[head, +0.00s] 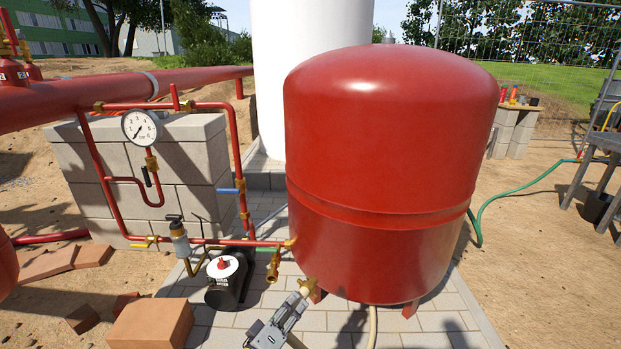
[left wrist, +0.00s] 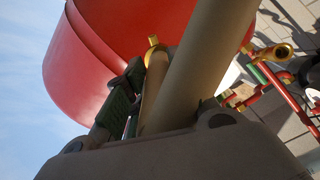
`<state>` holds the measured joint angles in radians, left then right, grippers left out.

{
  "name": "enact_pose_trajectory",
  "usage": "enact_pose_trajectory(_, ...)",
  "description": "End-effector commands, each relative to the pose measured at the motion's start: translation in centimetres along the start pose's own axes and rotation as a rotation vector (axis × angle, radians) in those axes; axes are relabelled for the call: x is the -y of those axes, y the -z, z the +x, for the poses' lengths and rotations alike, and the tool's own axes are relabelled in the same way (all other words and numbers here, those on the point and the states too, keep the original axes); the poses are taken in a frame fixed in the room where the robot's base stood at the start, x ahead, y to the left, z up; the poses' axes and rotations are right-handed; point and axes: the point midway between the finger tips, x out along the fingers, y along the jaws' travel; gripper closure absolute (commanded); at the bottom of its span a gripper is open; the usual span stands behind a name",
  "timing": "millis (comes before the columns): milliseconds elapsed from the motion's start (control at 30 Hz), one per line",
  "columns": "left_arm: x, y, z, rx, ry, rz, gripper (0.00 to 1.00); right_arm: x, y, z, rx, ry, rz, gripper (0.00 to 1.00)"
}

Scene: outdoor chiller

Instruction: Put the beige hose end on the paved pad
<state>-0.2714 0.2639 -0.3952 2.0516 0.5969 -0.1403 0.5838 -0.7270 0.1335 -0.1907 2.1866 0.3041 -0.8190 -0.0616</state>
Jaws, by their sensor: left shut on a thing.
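The beige hose end, with its brass fitting (head: 308,287), is at the tip of my left gripper (head: 298,302), in front of the red tank's lower left side. My left gripper is shut on it. In the left wrist view the beige hose (left wrist: 205,65) crosses close to the camera, and a brass tip (left wrist: 153,43) shows near the fingers. A stretch of beige hose (head: 373,326) also comes out below the tank. The paved pad (head: 440,322) of light grey slabs lies beneath the tank and gripper. My right gripper is not in view.
The large red tank (head: 385,170) stands on short legs right of the gripper. Red pipes with a brass valve (head: 273,266), a black pump (head: 228,279) and a gauge (head: 140,127) are left. A reddish block (head: 150,324) lies front left. Pad slabs right of the tank are clear.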

Motion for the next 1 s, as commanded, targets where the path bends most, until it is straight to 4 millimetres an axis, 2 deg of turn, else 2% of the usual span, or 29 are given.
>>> enact_pose_trajectory(33,-1.2,0.7,-0.2,-0.003,-0.006,-0.001,1.0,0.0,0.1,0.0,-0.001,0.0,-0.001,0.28)
enact_pose_trajectory(600,-10.9,6.7,-3.0,-0.023,0.007,-0.001,1.0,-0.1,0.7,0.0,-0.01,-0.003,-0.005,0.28)
enact_pose_trajectory(767,-12.2,7.6,-3.7,-0.028,0.013,0.0,1.0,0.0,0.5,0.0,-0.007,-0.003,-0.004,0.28)
enact_pose_trajectory(1000,-11.4,7.1,-4.1,-0.03,0.016,-0.001,1.0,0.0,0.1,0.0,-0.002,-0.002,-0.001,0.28)
